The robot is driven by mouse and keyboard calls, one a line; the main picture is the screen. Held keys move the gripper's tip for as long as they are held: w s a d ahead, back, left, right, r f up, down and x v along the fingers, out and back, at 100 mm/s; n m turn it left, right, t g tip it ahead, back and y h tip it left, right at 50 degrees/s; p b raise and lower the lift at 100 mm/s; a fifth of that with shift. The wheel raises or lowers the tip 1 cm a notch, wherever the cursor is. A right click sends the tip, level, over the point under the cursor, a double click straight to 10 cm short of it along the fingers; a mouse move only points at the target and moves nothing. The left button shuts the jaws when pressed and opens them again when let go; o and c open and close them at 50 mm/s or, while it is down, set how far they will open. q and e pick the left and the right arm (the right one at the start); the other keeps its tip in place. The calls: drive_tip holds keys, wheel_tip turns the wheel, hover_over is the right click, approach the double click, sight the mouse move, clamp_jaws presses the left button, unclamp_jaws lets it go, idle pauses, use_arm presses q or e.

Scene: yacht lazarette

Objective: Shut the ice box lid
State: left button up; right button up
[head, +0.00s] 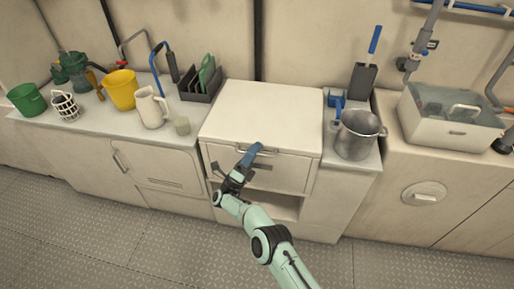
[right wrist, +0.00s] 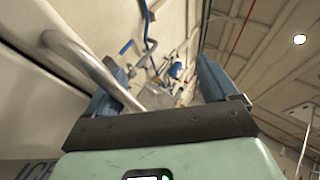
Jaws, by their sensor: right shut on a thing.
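A metal bar handle (right wrist: 92,68) is at the front, below the lid's edge. My right gripper (head: 250,156) is at this handle, shut on it, with the bar between its blue fingers. The gripper partly hides the handle in the head view. My left gripper is out of view.
A steel pot (head: 357,135) stands close to the right of the lid. A dark rack (head: 202,88), a white jug (head: 150,108) and a yellow bucket (head: 121,89) stand to the left. An open recess (head: 285,207) is below. The floor in front is clear.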

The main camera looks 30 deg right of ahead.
drive_tip(key=shift+o, duration=1.2)
drive_tip(key=s+a+f+n+t+y, duration=0.1)
drive_tip(key=a+f+n+t, duration=0.1)
drive_tip(key=a+f, duration=0.4)
wheel_tip(320, 180, down, 2)
drive_tip(key=shift+f+n+y, duration=0.15)
drive_tip(key=shift+n+y, duration=0.15)
drive_tip(key=shift+y, duration=0.1)
drive_tip(key=shift+s+a+f, duration=0.15)
drive_tip(key=shift+a, duration=0.5)
drive_tip(key=c, duration=1)
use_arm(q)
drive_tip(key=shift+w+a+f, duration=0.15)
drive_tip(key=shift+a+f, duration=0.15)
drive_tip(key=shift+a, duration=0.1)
use_arm(e)
drive_tip(key=shift+s+a+h, duration=0.25)
drive_tip(key=shift+a+h, duration=0.05)
drive_tip(key=shift+a, duration=0.2)
drive_tip(key=shift+d, duration=0.1)
